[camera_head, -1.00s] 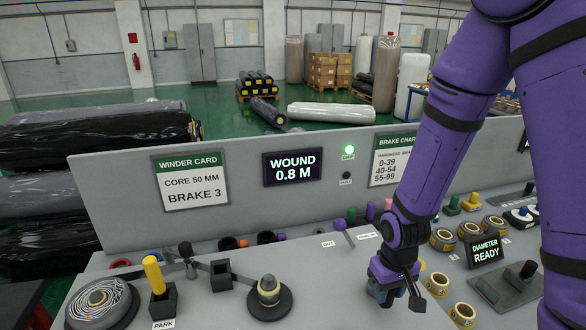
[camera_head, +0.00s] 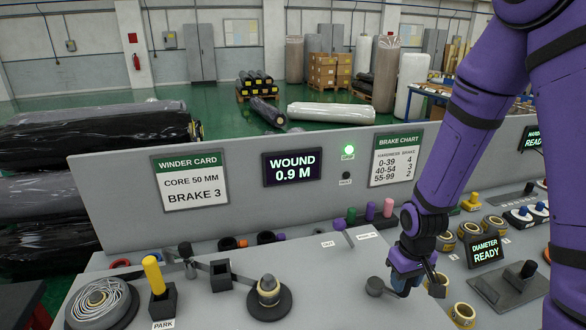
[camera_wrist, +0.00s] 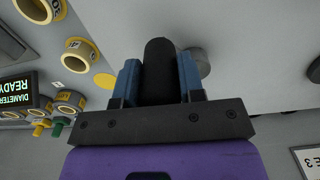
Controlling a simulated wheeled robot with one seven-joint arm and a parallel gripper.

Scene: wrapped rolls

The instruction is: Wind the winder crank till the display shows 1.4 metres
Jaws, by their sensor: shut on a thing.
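The wound display (camera_head: 292,167) on the upright panel reads 0.9 M. My gripper (camera_head: 405,288) is low over the desk in the head view, just right of a round grey crank part (camera_head: 375,286). In the wrist view my gripper (camera_wrist: 160,85) has its blue fingers shut on a dark upright crank handle (camera_wrist: 160,65). The grey round part (camera_wrist: 201,62) shows beside the handle there. The lower end of the handle and most of the crank arm are hidden. The winding spindle (camera_head: 268,288) stands on a dark round base at the left, with a strip leading to it.
The winder card (camera_head: 191,180) reads core 50 mm, brake 3. A green lamp (camera_head: 349,149) is lit. A yellow-handled lever (camera_head: 153,275) stands by the PARK label. Tape rolls (camera_head: 462,313) and a diameter display (camera_head: 485,249) lie close right of my gripper.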

